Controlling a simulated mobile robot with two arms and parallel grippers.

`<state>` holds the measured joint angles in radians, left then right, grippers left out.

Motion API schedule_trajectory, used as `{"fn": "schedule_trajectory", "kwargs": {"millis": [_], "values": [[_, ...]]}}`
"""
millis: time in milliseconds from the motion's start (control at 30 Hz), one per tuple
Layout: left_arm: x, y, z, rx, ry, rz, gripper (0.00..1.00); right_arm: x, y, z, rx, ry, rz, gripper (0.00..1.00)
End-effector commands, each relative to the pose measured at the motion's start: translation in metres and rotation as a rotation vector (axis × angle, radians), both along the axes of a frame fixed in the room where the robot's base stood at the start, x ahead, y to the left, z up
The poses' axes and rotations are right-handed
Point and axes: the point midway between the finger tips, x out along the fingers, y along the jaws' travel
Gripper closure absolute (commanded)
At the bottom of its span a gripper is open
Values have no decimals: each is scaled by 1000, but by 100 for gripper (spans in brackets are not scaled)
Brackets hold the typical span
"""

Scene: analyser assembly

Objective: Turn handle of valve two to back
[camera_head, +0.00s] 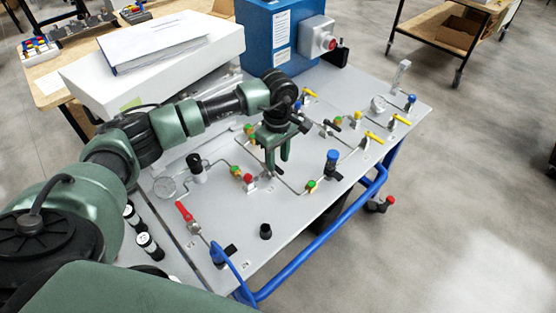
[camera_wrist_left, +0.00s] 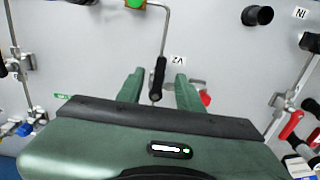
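The handle of valve two is a black lever (camera_wrist_left: 158,76) beside the upside-down V2 label (camera_wrist_left: 178,60) in the left wrist view. It runs lengthwise between the fingers of my left gripper (camera_wrist_left: 160,82), with gaps visible on both sides. The gripper is open. In the head view my left gripper (camera_head: 278,158) points down over the middle of the grey panel; the handle is hard to make out there. The valve's base is partly hidden by the gripper body in the wrist view. My right gripper is in neither view.
The grey panel (camera_head: 225,222) carries thin pipes, gauges and several yellow-handled valves (camera_head: 373,137). A red-handled valve (camera_head: 184,211) stands at the front left. A blue-capped black part (camera_head: 332,162) stands right of the gripper. A blue box (camera_head: 258,40) stands at the back.

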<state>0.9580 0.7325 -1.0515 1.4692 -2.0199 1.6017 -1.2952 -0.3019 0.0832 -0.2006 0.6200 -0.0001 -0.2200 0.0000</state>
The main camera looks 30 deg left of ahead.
Motion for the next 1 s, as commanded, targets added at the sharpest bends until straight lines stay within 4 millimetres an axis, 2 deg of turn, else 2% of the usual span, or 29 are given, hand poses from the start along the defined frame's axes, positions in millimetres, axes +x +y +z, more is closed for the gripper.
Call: {"fn": "schedule_trajectory", "kwargs": {"millis": [200, 467, 500, 600, 633, 1000], "values": [[0, -1, -20, -2, 1, 1, 64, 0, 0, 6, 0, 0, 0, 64], [0, -1, -23, -3, -1, 1, 64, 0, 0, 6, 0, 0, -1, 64], [0, -1, -23, -3, -1, 1, 66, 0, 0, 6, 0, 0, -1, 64], [0, -1, -23, -3, -1, 1, 94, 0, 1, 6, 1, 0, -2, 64], [0, -1, -23, -3, -1, 1, 100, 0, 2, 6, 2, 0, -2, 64], [2, -1, -23, -3, -2, 30, 100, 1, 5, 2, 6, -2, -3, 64]]}}
